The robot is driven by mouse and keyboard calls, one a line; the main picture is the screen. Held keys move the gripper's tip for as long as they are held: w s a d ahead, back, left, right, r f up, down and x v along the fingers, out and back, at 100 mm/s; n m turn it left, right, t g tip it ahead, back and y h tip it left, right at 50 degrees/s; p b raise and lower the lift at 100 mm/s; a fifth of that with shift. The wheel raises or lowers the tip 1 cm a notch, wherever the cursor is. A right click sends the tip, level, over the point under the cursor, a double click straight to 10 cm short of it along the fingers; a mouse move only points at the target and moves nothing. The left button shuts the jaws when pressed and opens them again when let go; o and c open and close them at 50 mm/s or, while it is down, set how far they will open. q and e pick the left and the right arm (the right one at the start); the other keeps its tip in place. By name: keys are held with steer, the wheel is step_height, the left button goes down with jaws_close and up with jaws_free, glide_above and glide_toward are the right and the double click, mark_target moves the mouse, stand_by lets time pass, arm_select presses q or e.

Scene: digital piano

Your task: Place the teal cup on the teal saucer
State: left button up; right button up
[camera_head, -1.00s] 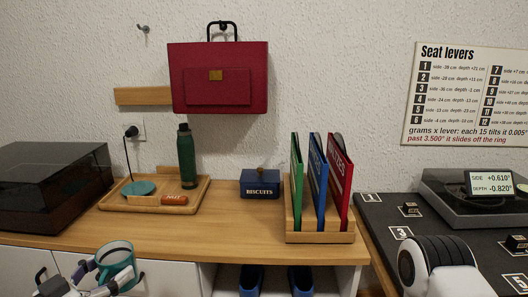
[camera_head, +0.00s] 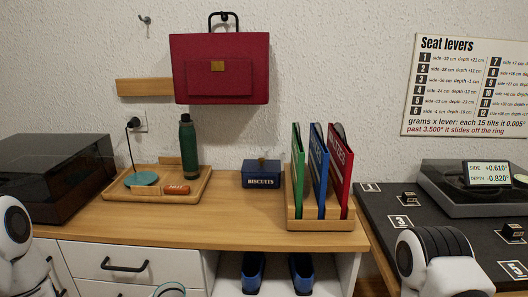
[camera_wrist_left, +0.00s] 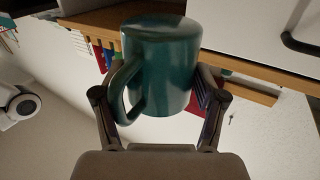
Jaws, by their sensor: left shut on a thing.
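The teal cup (camera_wrist_left: 165,65) fills the middle of the left wrist view, with its handle toward the left finger. My left gripper (camera_wrist_left: 157,88) is shut on it, one finger on each side. In the head view only part of the cup's rim (camera_head: 169,290) shows at the bottom edge, in front of the drawers and below the counter top; the left gripper is out of that frame. The teal saucer (camera_head: 142,179) lies flat in the left part of the wooden tray, with nothing standing on it. My right gripper is not in view.
The wooden tray (camera_head: 113,196) also holds a green bottle (camera_head: 189,150) and an orange-brown bar (camera_head: 177,190). A dark-lidded box (camera_head: 55,175) stands left of the tray. A biscuits tin (camera_head: 261,176) and a folder rack (camera_head: 320,221) stand to the right. The front counter is clear.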

arm_select(q)
steer(key=shift+n+t+y, duration=0.4)
steer(key=shift+n+y, duration=0.1)
steer(key=shift+y, duration=0.2)
steer(key=w+d, duration=0.2)
steer(key=d, duration=0.1)
steer(key=shift+w+d+r, duration=0.15)
steer(key=shift+r, duration=0.05)
steer(key=w+a+r+n+t+y+p, duration=0.1)
steer(key=w+r+n+y+p, duration=0.15)
steer(key=r+y+p, duration=0.35)
steer(key=w+a+r+n+t+y+p, duration=0.1)
steer(key=w+r+n+p, duration=0.2)
steer(key=p, duration=0.5)
steer(key=shift+y, duration=0.4)
steer(key=s+r, duration=0.2)
steer(key=s, duration=0.3)
steer(key=shift+d+r, duration=0.3)
steer(key=shift+r, duration=0.1)
